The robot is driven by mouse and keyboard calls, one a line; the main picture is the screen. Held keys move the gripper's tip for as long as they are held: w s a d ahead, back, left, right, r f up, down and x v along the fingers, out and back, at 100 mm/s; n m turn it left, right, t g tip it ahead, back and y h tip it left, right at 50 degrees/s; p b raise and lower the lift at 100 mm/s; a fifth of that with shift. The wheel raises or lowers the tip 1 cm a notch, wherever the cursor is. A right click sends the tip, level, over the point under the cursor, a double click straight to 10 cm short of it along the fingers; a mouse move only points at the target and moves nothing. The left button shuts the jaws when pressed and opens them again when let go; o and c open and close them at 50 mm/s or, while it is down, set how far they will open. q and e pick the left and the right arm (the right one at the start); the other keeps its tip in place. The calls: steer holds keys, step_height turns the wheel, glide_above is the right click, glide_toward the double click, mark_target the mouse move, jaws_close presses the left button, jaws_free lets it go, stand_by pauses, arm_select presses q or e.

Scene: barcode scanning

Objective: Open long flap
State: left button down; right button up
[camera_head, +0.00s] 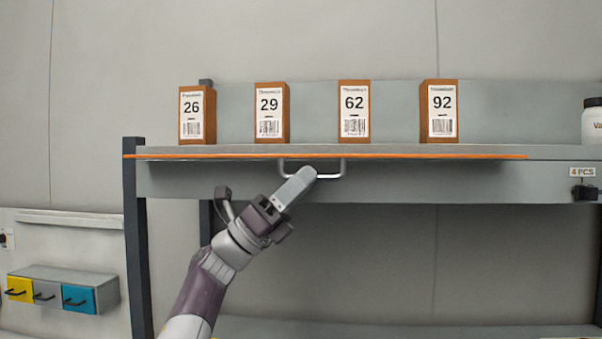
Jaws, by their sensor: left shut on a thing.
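The long flap shows as a thin orange strip (420,156) along the front edge of the shelf, above a grey front panel (450,185). A silver bar handle (333,176) hangs just below the strip near its middle. My left gripper (306,175) reaches up from below and is shut on the left part of this handle, hiding some of it. How far the flap is tilted is hard to tell from this angle. My right gripper is not in view.
Several orange-brown boxes with barcode labels, such as box 62 (354,110), stand on the shelf (390,149) above. A white jar (593,121) is at the far right. A dark post (138,240) stands left. A small drawer unit (65,289) is lower left. Below the panel is open room.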

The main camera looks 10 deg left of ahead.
arm_select(q)
steer(key=shift+w+f+m+g, duration=0.1)
steer(key=shift+m+g, duration=0.6)
steer(key=shift+m, duration=0.1)
steer(key=c, duration=1.2)
jaws_free()
steer(key=shift+o, duration=0.2)
steer(key=shift+f, duration=0.1)
steer(key=b+v, duration=0.7)
steer(key=v, duration=0.5)
steer(key=shift+f, duration=0.35)
